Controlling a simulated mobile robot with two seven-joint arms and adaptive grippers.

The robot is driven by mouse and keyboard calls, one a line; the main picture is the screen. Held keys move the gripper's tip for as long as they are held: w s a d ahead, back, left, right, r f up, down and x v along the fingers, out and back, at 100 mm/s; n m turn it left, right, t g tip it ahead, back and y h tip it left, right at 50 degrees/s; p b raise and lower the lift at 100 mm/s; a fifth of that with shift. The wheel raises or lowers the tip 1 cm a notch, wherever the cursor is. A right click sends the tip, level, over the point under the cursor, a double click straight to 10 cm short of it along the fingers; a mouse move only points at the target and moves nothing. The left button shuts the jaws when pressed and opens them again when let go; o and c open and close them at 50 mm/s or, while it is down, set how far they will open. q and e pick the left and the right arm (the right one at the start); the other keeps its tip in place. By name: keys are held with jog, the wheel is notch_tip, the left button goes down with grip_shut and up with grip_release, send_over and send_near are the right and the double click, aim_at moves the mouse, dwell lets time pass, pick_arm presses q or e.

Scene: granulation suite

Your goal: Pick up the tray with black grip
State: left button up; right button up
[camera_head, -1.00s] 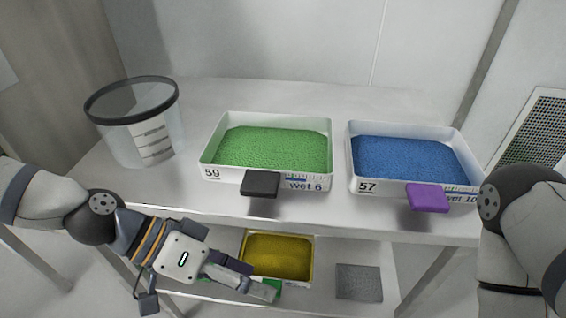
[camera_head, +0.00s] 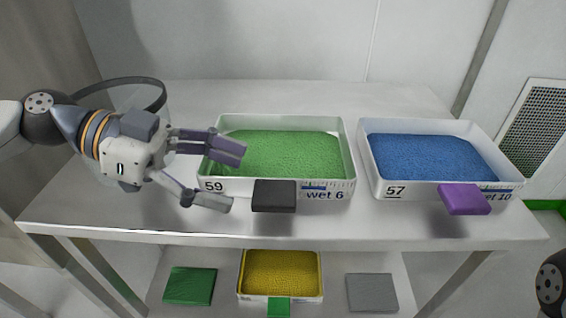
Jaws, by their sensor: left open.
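The tray with the black grip (camera_head: 328,191) is white, marked 59 and "wet 6", and filled with green granules (camera_head: 290,155). It stands on the table top at the middle. Its black grip (camera_head: 274,196) sticks out from the front wall. My left gripper (camera_head: 238,178) is open at the tray's front left corner, with one finger over the left wall and the other low in front of it. It looks empty and left of the black grip. My right gripper is not in view; only a piece of my right arm shows at the lower right edge.
A white tray (camera_head: 371,180) of blue granules with a purple grip (camera_head: 464,199) stands to the right. A clear bucket (camera_head: 150,95) is partly hidden behind my left arm. A yellow-filled tray (camera_head: 281,273) is on the lower shelf, between green (camera_head: 190,285) and grey (camera_head: 372,292) pads.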

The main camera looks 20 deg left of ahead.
aim_at(267, 191)
pick_arm(q)
jog(key=shift+w+d+f, duration=0.1)
jog(key=shift+d+f, duration=0.25)
jog(key=shift+f, duration=0.4)
jog(key=b+x, duration=0.1)
jog(key=x, duration=0.5)
jog(key=shift+w+d+r, duration=0.1)
jog(key=shift+d, duration=0.25)
jog(key=c, duration=1.6)
